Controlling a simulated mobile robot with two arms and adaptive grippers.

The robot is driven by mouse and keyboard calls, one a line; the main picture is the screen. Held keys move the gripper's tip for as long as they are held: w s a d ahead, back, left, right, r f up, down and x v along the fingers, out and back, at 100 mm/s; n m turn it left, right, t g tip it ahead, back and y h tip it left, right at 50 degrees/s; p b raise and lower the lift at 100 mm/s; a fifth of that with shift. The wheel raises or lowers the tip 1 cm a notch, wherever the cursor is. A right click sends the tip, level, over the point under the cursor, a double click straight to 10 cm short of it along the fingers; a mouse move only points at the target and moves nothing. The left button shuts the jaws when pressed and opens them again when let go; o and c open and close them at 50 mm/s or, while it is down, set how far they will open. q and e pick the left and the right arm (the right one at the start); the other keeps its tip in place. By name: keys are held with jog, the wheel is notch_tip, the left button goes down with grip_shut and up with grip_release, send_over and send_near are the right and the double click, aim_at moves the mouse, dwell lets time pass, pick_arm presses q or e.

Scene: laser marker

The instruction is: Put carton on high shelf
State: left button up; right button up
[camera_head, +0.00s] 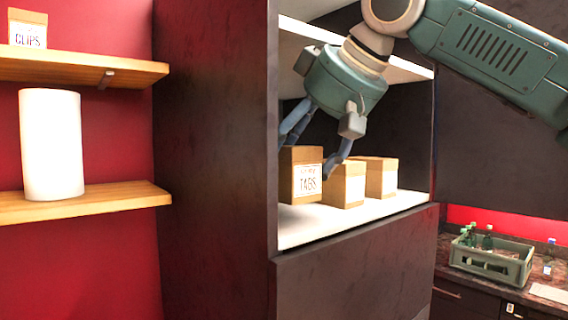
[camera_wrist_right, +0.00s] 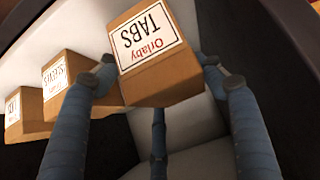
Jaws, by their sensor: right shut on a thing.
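A brown carton with a white label reading TABS (camera_head: 306,178) is at the left end of a white shelf in the dark cabinet. My right gripper (camera_head: 318,160) reaches down from above and is shut on this carton. In the right wrist view the TABS carton (camera_wrist_right: 155,55) sits between the fingers of my right gripper (camera_wrist_right: 155,85), label facing the camera. The head view does not show clearly whether the carton touches the white shelf (camera_head: 300,232). My left gripper is not in view.
Two more cartons, a nearer one (camera_head: 345,185) and a farther one (camera_head: 379,177), stand on the same shelf to the right. A CLIPS carton (camera_head: 27,29) and a white cylinder (camera_head: 52,145) stand on wooden shelves at left. A green crate (camera_head: 490,260) with bottles is at lower right.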

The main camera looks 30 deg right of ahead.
jog(key=shift+w+r, duration=0.2)
jog(key=shift+w, duration=0.35)
jog(key=shift+w+r+p, duration=0.1)
jog(key=shift+w+p, duration=0.3)
jog(key=shift+p, duration=0.15)
notch_tip(320, 180, down, 4)
jog(key=shift+r, duration=0.25)
jog(key=shift+f, duration=0.15)
jog(key=shift+s, duration=0.1)
jog(key=o, duration=1.3)
jog(key=shift+a, duration=0.1)
jog(key=shift+f, duration=0.1)
jog(key=shift+s+r, duration=0.3)
jog(key=shift+r, duration=0.15)
pick_arm(q)
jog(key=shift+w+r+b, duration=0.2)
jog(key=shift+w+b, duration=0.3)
jog(key=shift+b, duration=0.1)
pick_arm(e)
jog(key=v, duration=1.1)
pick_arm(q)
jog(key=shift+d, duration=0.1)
